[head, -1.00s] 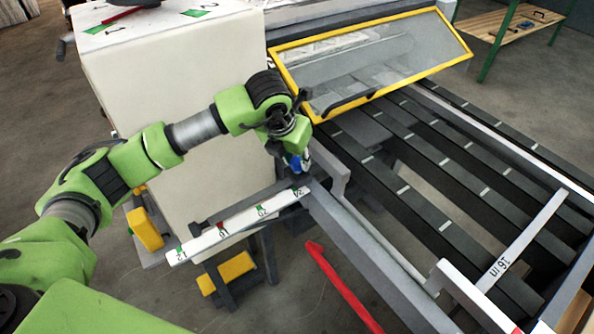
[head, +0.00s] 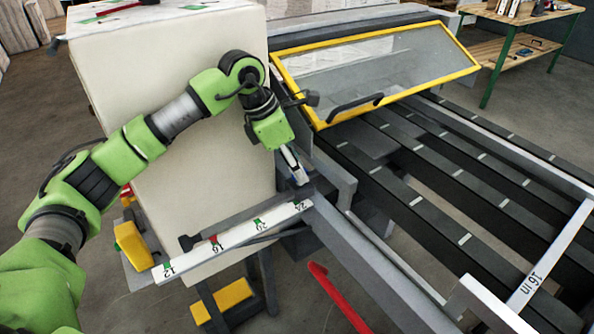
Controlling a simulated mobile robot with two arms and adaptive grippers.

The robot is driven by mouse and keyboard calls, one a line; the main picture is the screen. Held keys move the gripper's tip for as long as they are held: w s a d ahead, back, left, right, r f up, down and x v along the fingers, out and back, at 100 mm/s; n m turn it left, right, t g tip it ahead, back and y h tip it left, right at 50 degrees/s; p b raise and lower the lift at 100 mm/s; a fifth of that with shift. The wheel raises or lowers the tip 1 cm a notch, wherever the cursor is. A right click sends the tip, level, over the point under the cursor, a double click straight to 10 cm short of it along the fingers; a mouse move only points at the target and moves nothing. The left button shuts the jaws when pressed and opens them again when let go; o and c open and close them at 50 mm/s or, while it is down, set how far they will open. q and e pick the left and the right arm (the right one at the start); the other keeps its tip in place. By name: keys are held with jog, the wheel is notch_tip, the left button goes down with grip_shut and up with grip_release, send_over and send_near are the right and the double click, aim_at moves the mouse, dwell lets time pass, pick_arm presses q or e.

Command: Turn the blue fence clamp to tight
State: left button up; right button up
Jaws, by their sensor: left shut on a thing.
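My left gripper (head: 294,165) reaches down, tilted, to the end of the white numbered scale rail, beside the corner of the tall cream cabinet. It is shut on the blue fence clamp (head: 297,151). Only a sliver of blue shows between the fingers, so I cannot read the clamp's angle. The white scale rail (head: 235,240) has green and red marks with numbers, among them 12, 20 and 24. A grey rail (head: 360,258) runs from the clamp's corner toward the front right. My right gripper is not in view.
The cream cabinet (head: 180,120) stands close behind my left arm. A yellow-framed clear guard (head: 385,70) with a dark handle is right of the gripper. Dark slatted bars (head: 440,210) fill the right side. A red bar (head: 337,297) sticks out low in front.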

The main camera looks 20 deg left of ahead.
pick_arm(q)
jog(key=shift+m, duration=0.4)
jog(key=o, duration=0.8)
jog(key=shift+o, duration=0.2)
